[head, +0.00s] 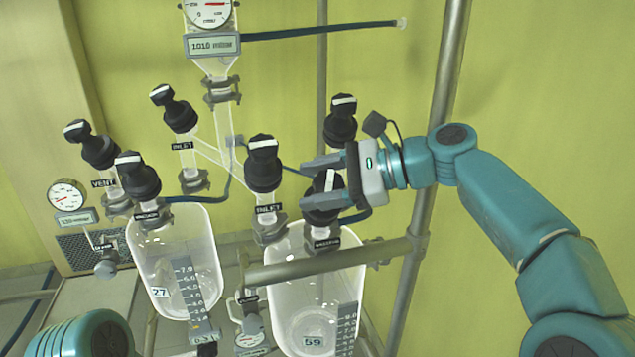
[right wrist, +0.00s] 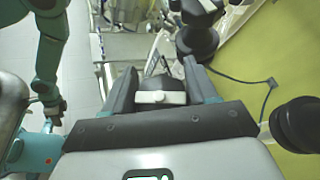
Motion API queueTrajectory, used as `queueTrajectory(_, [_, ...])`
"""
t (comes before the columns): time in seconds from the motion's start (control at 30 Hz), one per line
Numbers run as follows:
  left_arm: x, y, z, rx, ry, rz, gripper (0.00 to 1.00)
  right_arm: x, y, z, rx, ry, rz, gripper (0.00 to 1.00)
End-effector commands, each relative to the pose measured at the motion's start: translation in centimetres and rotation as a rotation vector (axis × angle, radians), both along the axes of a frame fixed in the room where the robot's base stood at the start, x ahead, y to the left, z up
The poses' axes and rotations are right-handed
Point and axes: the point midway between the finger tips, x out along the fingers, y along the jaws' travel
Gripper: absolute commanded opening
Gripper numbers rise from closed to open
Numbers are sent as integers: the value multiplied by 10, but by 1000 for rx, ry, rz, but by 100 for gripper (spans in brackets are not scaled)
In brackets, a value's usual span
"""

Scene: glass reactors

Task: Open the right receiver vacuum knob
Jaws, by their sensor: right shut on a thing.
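The right receiver vacuum knob (head: 326,184) is black with a white bar on top. It sits above a dark vacuum label on the right glass receiver (head: 345,262). My right gripper (head: 312,182) comes in from the right and is shut on this knob, one finger on each side. In the right wrist view the knob (right wrist: 160,97) shows between the two dark fingers of the gripper (right wrist: 159,82), its white bar running across from finger to finger. The lower part of the knob is partly hidden by a finger in the head view.
An inlet knob (head: 263,165) stands close to the left of my right gripper, and another black knob (head: 341,120) just behind it. A vertical pole (head: 447,70) rises behind my right arm.

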Motion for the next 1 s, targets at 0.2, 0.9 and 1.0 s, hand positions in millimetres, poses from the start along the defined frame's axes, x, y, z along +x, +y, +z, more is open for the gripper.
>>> queueTrajectory(0.2, [0, 0, 0, 0, 0, 0, 43, 0, -1, 3, 4, -5, -4, 27])
queueTrajectory(0.9, [0, 0, 0, 0, 0, 0, 43, 0, 0, 1, 11, 2, -19, 78])
queueTrajectory(1.0, [0, 0, 0, 0, 0, 0, 43, 1, 0, 2, 35, 10, -58, 78])
